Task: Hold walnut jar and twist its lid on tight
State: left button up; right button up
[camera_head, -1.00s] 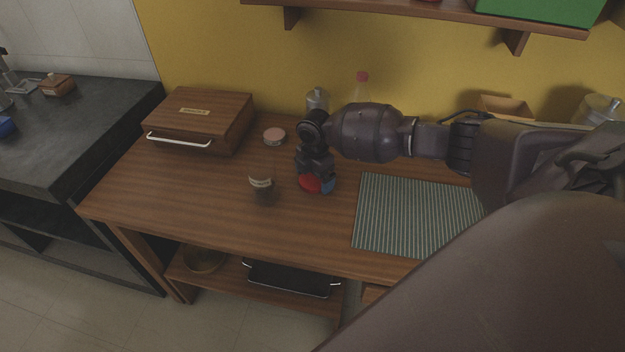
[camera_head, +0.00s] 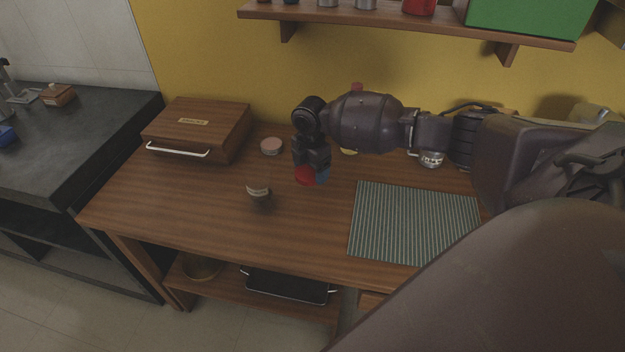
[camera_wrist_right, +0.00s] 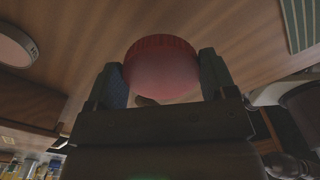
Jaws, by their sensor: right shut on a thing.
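A small jar (camera_head: 258,190) with a pale label and dark contents stands on the wooden table, left of my right gripper; the label is too small to read. My right gripper (camera_head: 311,172) is shut on a round red lid (camera_head: 304,175) with a ribbed edge. The lid also shows between the fingers in the right wrist view (camera_wrist_right: 162,66). It appears held just above the table, apart from the jar. My left gripper is out of view.
A wooden box with a white handle (camera_head: 197,130) stands at the back left. A striped mat (camera_head: 414,222) lies at the right. A steel-lidded canister (camera_head: 431,159) stands behind the mat, partly hidden by my arm. The table's front left is clear.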

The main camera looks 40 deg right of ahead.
aim_at(311, 170)
pick_arm(q)
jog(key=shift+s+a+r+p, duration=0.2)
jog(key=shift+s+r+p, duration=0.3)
jog(key=shift+p, duration=0.45)
pick_arm(e)
notch_tip(311, 170, up, 14)
jog(key=shift+f, duration=0.15)
